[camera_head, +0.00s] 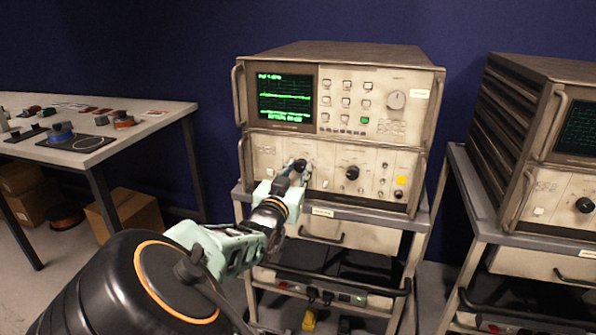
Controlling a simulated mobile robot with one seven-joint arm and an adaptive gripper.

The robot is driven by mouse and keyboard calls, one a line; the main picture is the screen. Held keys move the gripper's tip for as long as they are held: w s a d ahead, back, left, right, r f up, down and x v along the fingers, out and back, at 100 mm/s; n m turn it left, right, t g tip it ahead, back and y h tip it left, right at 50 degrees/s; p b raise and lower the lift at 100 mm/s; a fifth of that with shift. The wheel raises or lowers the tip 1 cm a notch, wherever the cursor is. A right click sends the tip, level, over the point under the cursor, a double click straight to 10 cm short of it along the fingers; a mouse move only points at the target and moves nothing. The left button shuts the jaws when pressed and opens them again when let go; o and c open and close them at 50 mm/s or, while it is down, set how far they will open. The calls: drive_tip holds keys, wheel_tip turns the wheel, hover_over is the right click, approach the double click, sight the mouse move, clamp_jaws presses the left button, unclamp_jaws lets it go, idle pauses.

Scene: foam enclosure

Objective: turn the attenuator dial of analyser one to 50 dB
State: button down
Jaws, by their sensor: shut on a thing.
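The analyser (340,53) stands on a cart in the middle of the head view, a beige two-tier unit with a lit green screen (285,97) at upper left. My arm reaches up from the lower left to its lower front panel (264,152). My gripper (299,168) is at the left part of that panel and shut on a dial there. The dial is mostly hidden by the fingers, so its pointer and scale cannot be read. A separate black knob (352,173) shows to the right of my gripper. Panel lettering is too small to read.
Handles (240,95) flank the analyser's front. A second analyser (535,115) on its own cart stands at the right, with a narrow gap between. A table (150,120) with reels and small parts is at the left. Cardboard boxes lie below it.

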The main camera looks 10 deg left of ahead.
drive_tip(key=m+b, duration=0.2)
drive_tip(key=m, duration=0.1)
drive_tip(key=shift+f+m, duration=0.2)
drive_tip(key=shift+m, duration=0.1)
drive_tip(key=m+b, duration=0.2)
drive_tip(key=shift+d+m, duration=0.1)
drive_tip(key=shift+m, duration=0.2)
drive_tip(key=shift+r+m+b, duration=0.1)
drive_tip(key=shift+m+b, duration=0.7)
drive_tip(key=c, duration=1.6)
unclamp_jaws()
drive_tip(key=shift+s, duration=0.1)
drive_tip(key=s, duration=1.1)
drive_tip(key=shift+s+a, duration=0.25)
drive_tip(key=shift+s, duration=0.15)
